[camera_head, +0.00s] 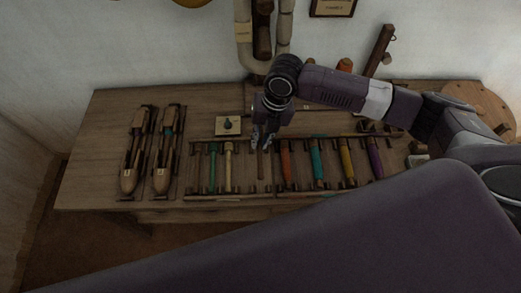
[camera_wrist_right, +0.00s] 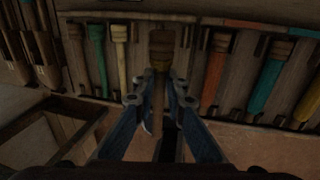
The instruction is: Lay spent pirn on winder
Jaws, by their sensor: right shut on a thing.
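My right gripper (camera_head: 262,140) is above the middle of the pirn rack (camera_head: 230,197), pointing down. It is shut on a bare brown pirn (camera_head: 262,163), which lines up with a gap in the rack. In the right wrist view, the brown pirn (camera_wrist_right: 161,50) shows between the fingers (camera_wrist_right: 160,105), its thick end toward the rack's far side. Whether it touches the rack is unclear. The round wooden disc (camera_head: 482,105) at the right end may be part of the winder; I cannot tell. My left gripper is not in view.
A green pirn (camera_head: 213,166) and a cream pirn (camera_head: 228,166) lie left of the gripper. Orange (camera_head: 285,163), teal (camera_head: 318,160), yellow (camera_head: 347,160) and purple (camera_head: 375,158) pirns lie right. Two shuttles (camera_head: 133,160) (camera_head: 164,160) lie at the left. A small plate with a dark knob (camera_head: 228,125) stands behind.

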